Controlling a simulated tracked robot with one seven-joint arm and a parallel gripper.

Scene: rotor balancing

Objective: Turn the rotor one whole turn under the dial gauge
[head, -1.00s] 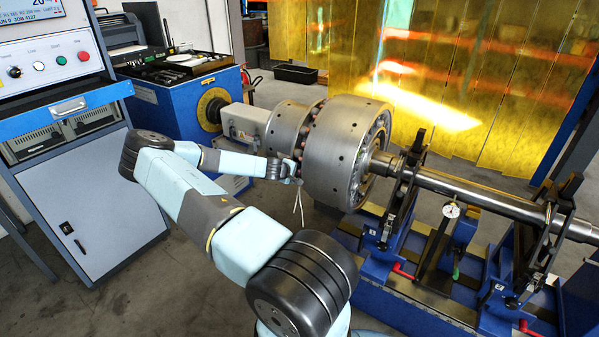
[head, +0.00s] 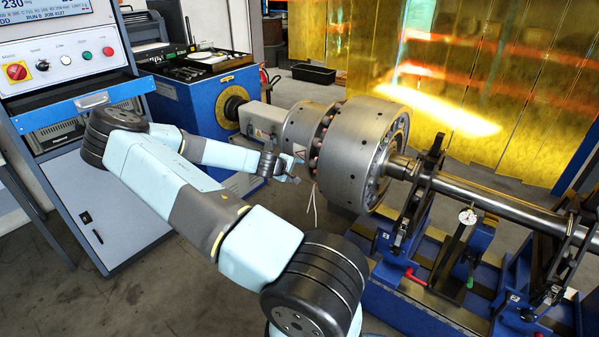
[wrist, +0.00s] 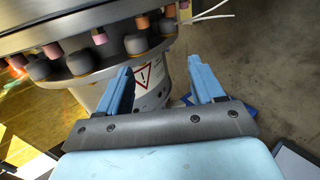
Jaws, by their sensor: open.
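The rotor is a large grey steel drum (head: 345,150) with a shaft (head: 490,200) running right onto dark bearing supports. In the wrist view its coupling flange (wrist: 85,60), ringed with dark and pinkish bolts, fills the upper left. The dial gauge (head: 467,216) has a small white round face below the shaft, too small to read. My gripper (head: 295,176) is at the near side of the coupling, left of the drum. In the wrist view my gripper (wrist: 160,75) has its two blue fingers spread, with a warning label behind the gap and nothing seen between them.
A control cabinet (head: 110,215) with a screen and buttons stands at left. The blue drive housing (head: 200,105) is behind my arm. A pale cord (head: 312,205) hangs by the coupling. The blue bearing bed (head: 400,295) fills the lower right; yellow curtains (head: 520,90) hang behind.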

